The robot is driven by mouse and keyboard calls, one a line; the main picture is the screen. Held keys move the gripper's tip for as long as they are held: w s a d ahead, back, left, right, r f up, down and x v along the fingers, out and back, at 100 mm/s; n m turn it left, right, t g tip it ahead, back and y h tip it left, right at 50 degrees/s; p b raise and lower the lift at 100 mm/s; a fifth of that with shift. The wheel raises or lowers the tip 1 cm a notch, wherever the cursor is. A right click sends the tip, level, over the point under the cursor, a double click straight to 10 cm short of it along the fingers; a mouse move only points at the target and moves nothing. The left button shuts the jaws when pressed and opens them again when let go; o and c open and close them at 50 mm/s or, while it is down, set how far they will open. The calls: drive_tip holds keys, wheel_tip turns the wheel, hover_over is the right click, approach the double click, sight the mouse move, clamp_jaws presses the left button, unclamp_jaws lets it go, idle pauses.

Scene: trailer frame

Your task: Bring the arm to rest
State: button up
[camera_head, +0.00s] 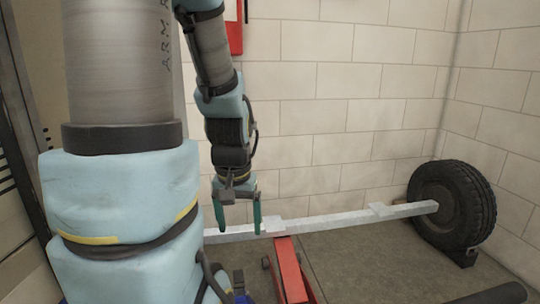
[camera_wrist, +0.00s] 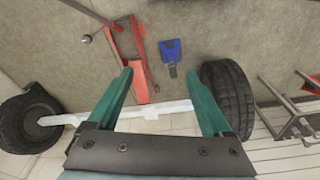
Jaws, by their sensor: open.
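My gripper (camera_head: 238,222) hangs from my arm, pointing down, with its two green fingers apart and nothing between them in the head view. In that view it overlaps the left part of a pale metal axle beam (camera_head: 330,219). The wrist view shows the open fingers of my gripper (camera_wrist: 163,95) from behind, with part of the beam (camera_wrist: 155,110) seen between them. Whether the fingers touch the beam cannot be told. My arm hides the beam's left end in the head view.
A black tyre (camera_head: 462,203) stands at the beam's right end, by the block wall. A red jack (camera_head: 290,270) lies on the floor under the beam. The wrist view shows a second tyre (camera_wrist: 232,97), a blue object (camera_wrist: 171,52) and a metal frame (camera_wrist: 292,112).

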wheel_tip(320, 180, up, 15)
drive_tip(key=p, duration=1.2)
drive_tip(key=shift+f, duration=0.2)
